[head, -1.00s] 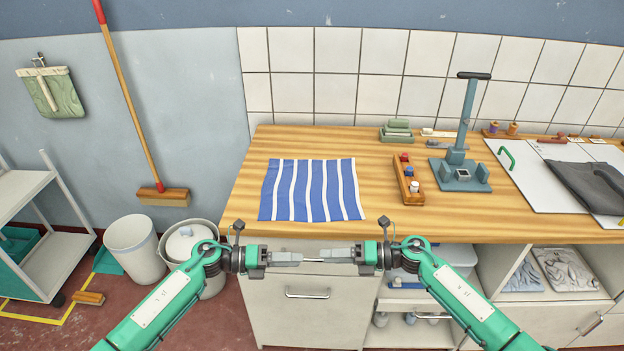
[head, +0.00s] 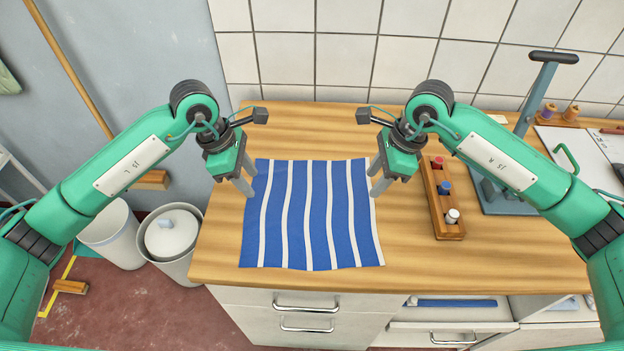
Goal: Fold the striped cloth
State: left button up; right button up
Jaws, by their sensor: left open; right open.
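The blue and white striped cloth (head: 312,225) lies flat and spread out on the wooden worktop (head: 222,240), near its front edge. My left gripper (head: 249,186) is open, pointing down at the cloth's left edge near the far left corner. My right gripper (head: 374,184) is open, pointing down at the right edge near the far right corner. Neither holds the cloth. I cannot tell whether the fingertips touch it.
Bins (head: 170,238) stand on the floor at left. Worktop behind the cloth is clear.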

aim_at(258, 206)
pick_arm(q)
jog(key=shift+w+a+f, duration=0.1)
jog(key=shift+f, duration=1.85)
jog(key=shift+w+a+f, duration=0.1)
jog(key=shift+f, duration=1.8)
pick_arm(e)
jog(key=shift+w+d+f, duration=0.1)
jog(key=shift+w+f, duration=0.05)
jog(key=shift+f, duration=3.7)
pick_arm(q)
jog(key=shift+f, duration=0.2)
pick_arm(e)
jog(key=shift+f, duration=0.2)
pick_arm(q)
jog(key=shift+r, duration=0.1)
jog(key=shift+c, duration=0.9)
pick_arm(e)
jog(key=shift+r, duration=0.1)
jog(key=shift+c, duration=0.9)
pick_arm(q)
grip_shut()
pick_arm(e)
grip_shut()
jog(key=shift+r, duration=0.1)
